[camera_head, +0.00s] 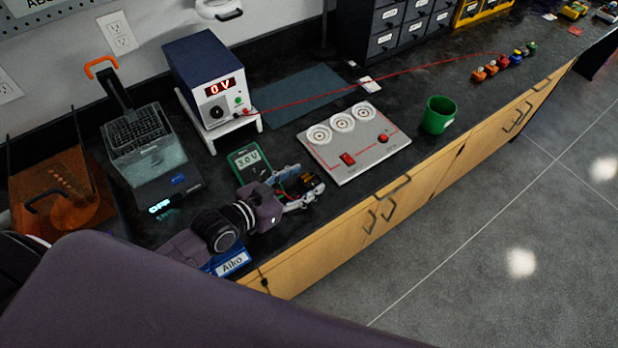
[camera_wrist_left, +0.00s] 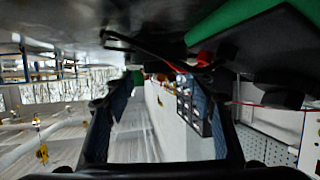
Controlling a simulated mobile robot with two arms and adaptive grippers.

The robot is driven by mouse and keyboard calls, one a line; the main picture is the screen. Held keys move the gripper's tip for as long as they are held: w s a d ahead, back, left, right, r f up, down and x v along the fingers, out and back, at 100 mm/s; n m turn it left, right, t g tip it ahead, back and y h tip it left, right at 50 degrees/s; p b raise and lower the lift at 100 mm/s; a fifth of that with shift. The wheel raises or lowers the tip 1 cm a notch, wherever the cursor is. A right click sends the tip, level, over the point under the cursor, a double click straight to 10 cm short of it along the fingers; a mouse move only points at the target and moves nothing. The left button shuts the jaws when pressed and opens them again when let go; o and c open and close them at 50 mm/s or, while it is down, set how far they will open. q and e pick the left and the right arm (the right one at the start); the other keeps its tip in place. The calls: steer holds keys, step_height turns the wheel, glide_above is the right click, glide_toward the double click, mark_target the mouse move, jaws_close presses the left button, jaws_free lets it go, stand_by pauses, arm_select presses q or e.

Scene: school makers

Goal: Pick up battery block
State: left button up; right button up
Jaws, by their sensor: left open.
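The battery block (camera_head: 307,181) appears as a small dark block with orange parts, near the front edge of the black counter in the head view. My left gripper (camera_head: 303,189) reaches in low from the left, with its fingers open around or right beside the block. The head view does not settle whether they touch it. The wrist view shows the two fingers of my left gripper (camera_wrist_left: 155,88) spread apart, with a small blurred reddish shape at the far end of the gap. The gripper partly hides the block. My right gripper is not in view.
A green multimeter (camera_head: 249,163) reading 3.0 V lies just behind the gripper. A grey switch panel (camera_head: 339,161) is to the right, and a green mug (camera_head: 438,114) beyond it. A red wire (camera_head: 375,77) crosses the counter.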

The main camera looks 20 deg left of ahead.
arm_select(q)
steer(key=shift+w+d+f, duration=0.15)
steer(key=shift+w+d, duration=0.05)
steer(key=shift+w, duration=0.1)
steer(key=c, duration=1.3)
steer(key=shift+o, duration=0.2)
